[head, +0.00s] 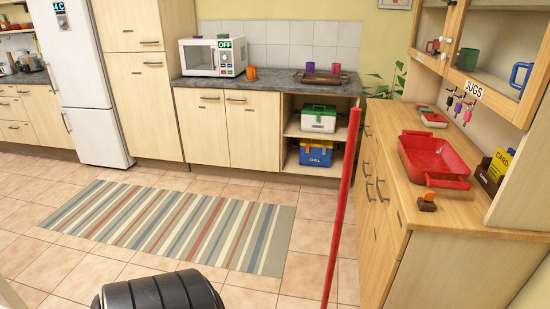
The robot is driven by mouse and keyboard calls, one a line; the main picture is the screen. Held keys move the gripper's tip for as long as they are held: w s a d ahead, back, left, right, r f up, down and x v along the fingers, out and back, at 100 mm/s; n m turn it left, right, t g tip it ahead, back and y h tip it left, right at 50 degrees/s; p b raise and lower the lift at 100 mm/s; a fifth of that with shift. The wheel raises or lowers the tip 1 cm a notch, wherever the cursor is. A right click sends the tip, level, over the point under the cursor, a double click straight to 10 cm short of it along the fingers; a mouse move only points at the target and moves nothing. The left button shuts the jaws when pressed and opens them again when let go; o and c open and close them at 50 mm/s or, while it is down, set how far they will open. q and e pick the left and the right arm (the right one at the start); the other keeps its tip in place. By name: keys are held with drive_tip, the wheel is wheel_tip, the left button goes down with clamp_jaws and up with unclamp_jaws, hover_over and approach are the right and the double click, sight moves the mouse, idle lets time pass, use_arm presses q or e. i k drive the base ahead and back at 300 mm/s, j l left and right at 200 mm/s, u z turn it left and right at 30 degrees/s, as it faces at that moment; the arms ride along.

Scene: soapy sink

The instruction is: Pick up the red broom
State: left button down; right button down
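A long thin red pole (342,195), which looks like the handle of the red broom, stands nearly upright right of the middle of the head view. It leans slightly, its top end farther right than its lower part. It runs out of the picture at the bottom, so the broom's head is hidden. Nothing is seen holding the pole. Neither of my grippers can be made out in this view.
A wooden cabinet (405,215) with a red basin (433,160) stands close to the pole's right. Behind are the counter (265,100) with a microwave (212,57) and shelved boxes (316,152). A striped rug (180,225) lies left on open tiled floor.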

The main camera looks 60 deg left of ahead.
sight(356, 112)
drive_tip(key=u, duration=1.4)
